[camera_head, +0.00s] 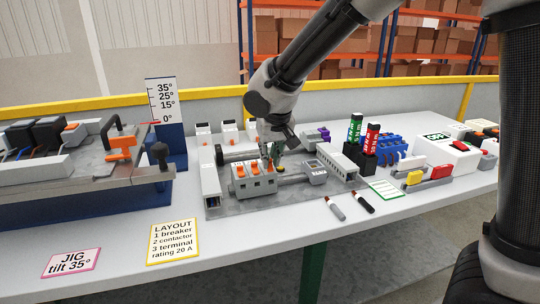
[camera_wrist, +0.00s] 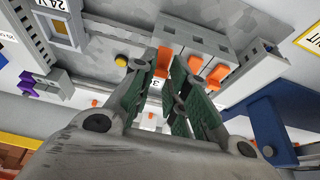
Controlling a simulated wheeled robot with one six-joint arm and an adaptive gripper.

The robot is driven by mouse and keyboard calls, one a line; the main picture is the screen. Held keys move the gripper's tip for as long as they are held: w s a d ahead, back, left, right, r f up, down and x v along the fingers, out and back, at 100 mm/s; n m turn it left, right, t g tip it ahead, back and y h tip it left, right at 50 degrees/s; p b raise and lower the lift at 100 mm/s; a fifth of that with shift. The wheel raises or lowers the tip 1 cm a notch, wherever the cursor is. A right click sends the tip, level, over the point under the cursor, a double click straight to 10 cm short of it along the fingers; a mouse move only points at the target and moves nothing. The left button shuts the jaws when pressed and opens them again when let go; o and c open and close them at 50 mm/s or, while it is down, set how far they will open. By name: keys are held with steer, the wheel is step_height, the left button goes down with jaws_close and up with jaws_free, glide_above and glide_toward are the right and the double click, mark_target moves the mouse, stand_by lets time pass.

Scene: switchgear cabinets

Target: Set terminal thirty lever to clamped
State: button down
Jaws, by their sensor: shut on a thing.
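The grey terminal block (camera_head: 254,184) stands on the grey plate and carries a row of orange levers (camera_head: 240,170). In the wrist view the terminal block (camera_wrist: 200,40) shows upside down, with two levers (camera_wrist: 217,75) free beside my gripper. My gripper (camera_wrist: 166,70) has its green-padded fingers on either side of the end orange lever (camera_wrist: 165,58) and is shut on it. In the head view my gripper (camera_head: 272,158) comes down over the block's right end, and its fingers partly hide that lever.
A yellow button (camera_wrist: 121,61) sits close beside my fingers. A slotted grey duct (camera_head: 338,163) stands to the right and a white one (camera_head: 210,185) to the left. A tilted jig (camera_head: 95,180) stands at far left. Two pens (camera_head: 335,208) lie in front.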

steer(key=shift+w+a+f+g+h, duration=0.1)
steer(key=shift+w+g+h, duration=0.2)
steer(key=shift+g, duration=0.35)
steer(key=shift+w+a+f+g+h, duration=0.1)
steer(key=shift+w+g, duration=0.3)
steer(key=shift+g, duration=0.25)
steer(key=shift+w+a+f+g+h, duration=0.1)
steer(key=shift+w+f+g+h, duration=0.15)
steer(key=shift+g, duration=0.5)
steer(key=shift+w+a+f+g+h, duration=0.15)
steer(key=shift+w+g, duration=0.1)
steer(key=shift+g, duration=0.55)
steer(key=shift+w+d+f+g+h, duration=0.15)
steer(key=shift+w+g+h, duration=0.1)
steer(key=shift+g, duration=0.5)
steer(key=shift+a, duration=0.15)
steer(key=c, duration=1.4)
jaws_free()
